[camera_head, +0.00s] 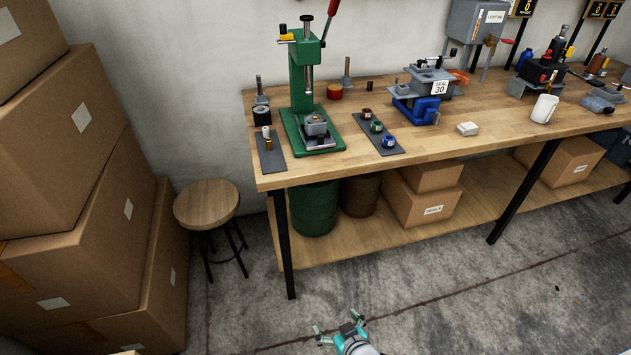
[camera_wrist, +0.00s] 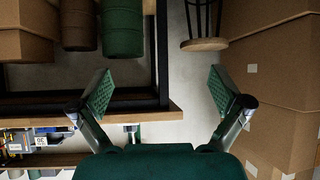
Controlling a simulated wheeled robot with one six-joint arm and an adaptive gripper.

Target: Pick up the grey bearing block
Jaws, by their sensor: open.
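The grey bearing block (camera_head: 316,125) is a small squarish grey piece with a round insert on top. It sits on the base plate of the green press (camera_head: 303,75), under the ram, at the left end of the workbench (camera_head: 450,135). My gripper (camera_head: 337,322) is low in front of the bench, over the floor, well apart from the block. Its fingers are spread wide and empty, as the wrist view (camera_wrist: 160,92) also shows. I cannot make out the block in the wrist view, where the room appears upside down.
Stacked cardboard boxes (camera_head: 75,210) fill the left side. A round wooden stool (camera_head: 206,203) stands between them and the bench. Dark mats (camera_head: 270,152) with small parts flank the press. The floor before the bench is clear.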

